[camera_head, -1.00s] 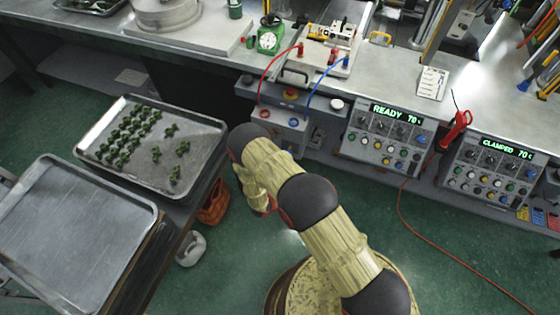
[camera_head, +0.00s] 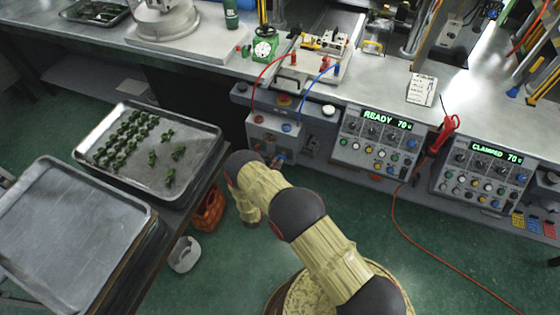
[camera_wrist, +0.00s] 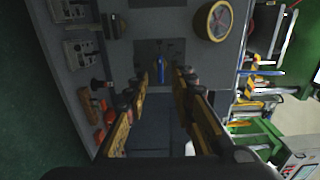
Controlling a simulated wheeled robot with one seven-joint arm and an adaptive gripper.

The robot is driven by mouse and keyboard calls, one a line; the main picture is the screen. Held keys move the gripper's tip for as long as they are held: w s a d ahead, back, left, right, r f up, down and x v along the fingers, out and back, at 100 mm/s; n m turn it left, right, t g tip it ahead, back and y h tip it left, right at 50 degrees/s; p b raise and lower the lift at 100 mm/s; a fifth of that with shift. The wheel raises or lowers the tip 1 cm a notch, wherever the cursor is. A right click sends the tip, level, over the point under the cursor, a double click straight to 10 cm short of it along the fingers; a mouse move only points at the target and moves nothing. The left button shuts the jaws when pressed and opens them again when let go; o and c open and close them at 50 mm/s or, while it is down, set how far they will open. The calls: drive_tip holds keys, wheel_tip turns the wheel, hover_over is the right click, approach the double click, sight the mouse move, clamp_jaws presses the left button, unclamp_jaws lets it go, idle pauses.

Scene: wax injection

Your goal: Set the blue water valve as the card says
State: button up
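The blue water valve (camera_wrist: 161,72) shows in the wrist view as a small blue handle on a dark plate, lined up with the gap between my fingertips. My gripper (camera_wrist: 163,84) is open, its two yellow fingers on either side of that gap. I cannot tell whether the tips reach the handle or stop short of it.
A round gauge (camera_wrist: 215,20) sits near the valve. Two control boxes show READY (camera_head: 379,142) and CLAMPED (camera_head: 483,170). Red and blue hoses (camera_head: 306,96) rise from the bench front. A red tool (camera_head: 441,134) hangs between the boxes. Trays (camera_head: 70,235) stand at left.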

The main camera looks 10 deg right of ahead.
sight(282, 156)
drive_tip(key=shift+x, duration=2.05)
drive_tip(key=shift+c, duration=0.3)
clamp_jaws()
